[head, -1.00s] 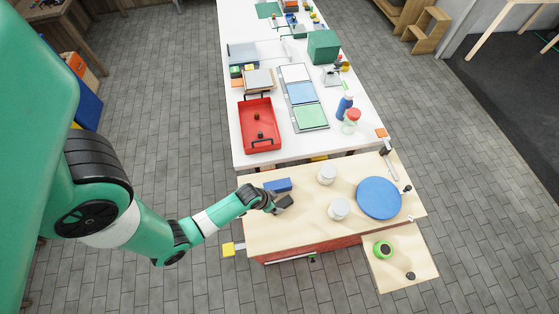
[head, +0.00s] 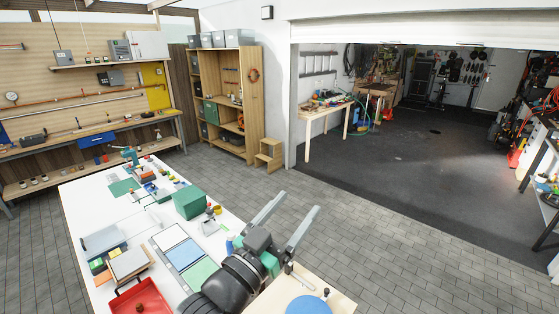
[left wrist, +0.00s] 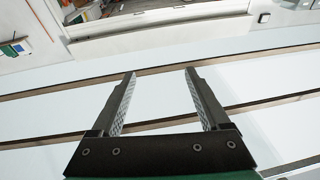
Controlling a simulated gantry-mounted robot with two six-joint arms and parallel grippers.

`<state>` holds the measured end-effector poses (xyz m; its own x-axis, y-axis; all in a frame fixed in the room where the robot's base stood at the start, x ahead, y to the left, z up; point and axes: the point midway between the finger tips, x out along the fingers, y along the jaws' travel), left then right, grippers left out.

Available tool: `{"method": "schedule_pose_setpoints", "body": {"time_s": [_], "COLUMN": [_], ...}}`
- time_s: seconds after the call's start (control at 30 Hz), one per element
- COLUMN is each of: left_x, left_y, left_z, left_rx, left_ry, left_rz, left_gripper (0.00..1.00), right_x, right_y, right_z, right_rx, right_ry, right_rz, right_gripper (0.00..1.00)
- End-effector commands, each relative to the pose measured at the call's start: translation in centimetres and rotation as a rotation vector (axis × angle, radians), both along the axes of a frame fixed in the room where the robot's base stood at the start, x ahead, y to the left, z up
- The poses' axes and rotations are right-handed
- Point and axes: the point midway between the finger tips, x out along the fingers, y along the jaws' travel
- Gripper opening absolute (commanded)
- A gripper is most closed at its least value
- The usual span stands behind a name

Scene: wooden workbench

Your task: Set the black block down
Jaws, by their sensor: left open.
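My left gripper (head: 299,202) is raised high, close in front of the head camera. Its two grey fingers are spread wide with nothing between them. In the left wrist view the same gripper (left wrist: 160,73) is open and empty, facing pale panels crossed by dark beams. The black block is not visible in either current view. Only part of the wooden workbench (head: 338,300) shows at the bottom, with the rest cut off or behind my arm. My right gripper is not in view.
A blue round disc (head: 308,304) lies on the workbench. The white table (head: 85,205) behind holds a red tray (head: 140,297), a green box (head: 189,202) and flat panels. Wooden shelves (head: 226,100) stand farther back. Open tiled floor lies to the right.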

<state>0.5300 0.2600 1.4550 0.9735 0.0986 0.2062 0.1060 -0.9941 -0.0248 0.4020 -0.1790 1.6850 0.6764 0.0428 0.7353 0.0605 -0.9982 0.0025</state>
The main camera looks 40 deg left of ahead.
Motion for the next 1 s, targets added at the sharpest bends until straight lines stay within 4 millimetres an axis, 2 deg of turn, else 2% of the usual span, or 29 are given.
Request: {"method": "schedule_pose_setpoints", "body": {"time_s": [0.03, 0.1, 0.2, 0.3, 0.43, 0.63, 0.93, 1.0], "left_x": [-1.5, -4.2, -8.6, -11.7, -13.0, -12.9, -12.8, -12.8], "left_y": [-2.0, -4.3, -6.6, -7.8, -8.2, -8.1, -8.1, -8.1], "left_z": [5.6, 12.0, 18.6, 22.0, 23.3, 23.2, 23.1, 23.1], "left_rx": [0.007, 0.009, 0.004, -0.004, -0.008, -0.008, -0.007, -0.007], "left_ry": [-0.129, -0.289, -0.472, -0.582, -0.626, -0.622, -0.620, -0.620], "left_rz": [-0.036, -0.080, -0.131, -0.160, -0.172, -0.171, -0.171, -0.171], "left_gripper": [0.79, 0.79, 0.79, 0.79, 0.79, 0.79, 0.79, 0.79], "right_x": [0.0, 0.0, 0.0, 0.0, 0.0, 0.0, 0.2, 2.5], "right_y": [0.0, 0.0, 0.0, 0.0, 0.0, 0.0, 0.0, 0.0], "right_z": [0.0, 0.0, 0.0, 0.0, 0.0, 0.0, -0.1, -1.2], "right_rx": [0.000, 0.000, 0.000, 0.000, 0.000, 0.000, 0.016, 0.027], "right_ry": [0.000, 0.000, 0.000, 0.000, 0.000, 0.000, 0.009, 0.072], "right_rz": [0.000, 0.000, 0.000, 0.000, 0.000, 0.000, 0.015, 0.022], "right_gripper": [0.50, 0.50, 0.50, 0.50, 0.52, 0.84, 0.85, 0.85]}}
